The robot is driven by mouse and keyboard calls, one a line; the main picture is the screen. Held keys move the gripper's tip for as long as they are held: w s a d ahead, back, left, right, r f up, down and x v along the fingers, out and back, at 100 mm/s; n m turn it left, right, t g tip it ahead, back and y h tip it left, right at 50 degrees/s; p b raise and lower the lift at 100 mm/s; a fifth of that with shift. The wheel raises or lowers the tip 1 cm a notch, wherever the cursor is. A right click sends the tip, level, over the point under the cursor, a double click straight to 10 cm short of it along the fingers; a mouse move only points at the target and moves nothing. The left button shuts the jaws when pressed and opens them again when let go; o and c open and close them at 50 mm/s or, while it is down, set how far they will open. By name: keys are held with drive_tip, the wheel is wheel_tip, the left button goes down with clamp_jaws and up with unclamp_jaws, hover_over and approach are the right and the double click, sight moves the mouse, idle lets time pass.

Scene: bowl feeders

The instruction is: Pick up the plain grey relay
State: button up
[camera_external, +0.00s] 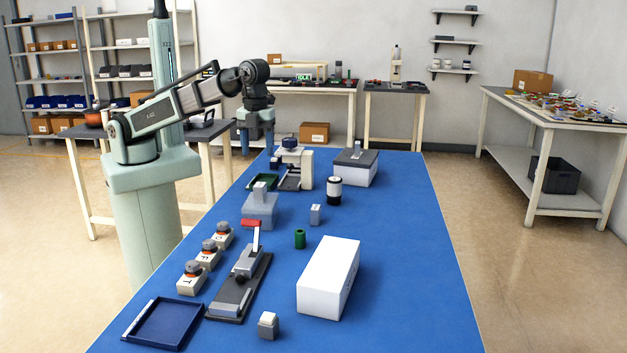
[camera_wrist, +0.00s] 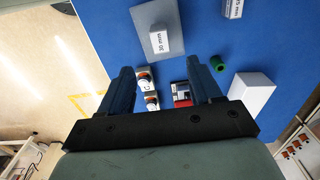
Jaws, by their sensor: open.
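A small grey block with a paler top (camera_external: 268,326) stands on the blue mat at the near end of the table, right of the toggle clamp. It looks most like the plain grey relay, but I cannot be sure. I cannot make it out in the wrist view. My gripper (camera_external: 257,150) is open and empty, pointing down high over the far left part of the table, well away from that block. In the wrist view my gripper (camera_wrist: 158,70) has its two fingers wide apart, with nothing between them at fingertip height.
The toggle clamp (camera_external: 240,284) has a red handle. Several button boxes (camera_external: 206,256), a blue tray (camera_external: 163,322), a white box (camera_external: 328,279), a green cylinder (camera_external: 299,239) and a labelled grey block (camera_external: 315,215) stand around. The mat's right side is clear.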

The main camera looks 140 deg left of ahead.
drive_tip(key=w+d+f+m, duration=0.2)
drive_tip(key=w+d, duration=0.3)
drive_tip(key=d, duration=0.3)
drive_tip(key=n, duration=2)
hover_over(268, 316)
wheel_tip(268, 316, down, 4)
drive_tip(key=n, duration=1.6)
drive_tip(key=shift+n, duration=0.3)
drive_tip(key=f, duration=0.8)
drive_tip(key=shift+w+a+f, duration=0.2)
drive_tip(key=shift+w+a, duration=0.05)
drive_tip(key=shift+s+d+f, duration=0.15)
drive_tip(key=shift+f, duration=1.2)
drive_tip(key=shift+s+d+f, duration=0.1)
drive_tip(key=shift+f, duration=1.2)
drive_tip(key=shift+c, duration=0.2)
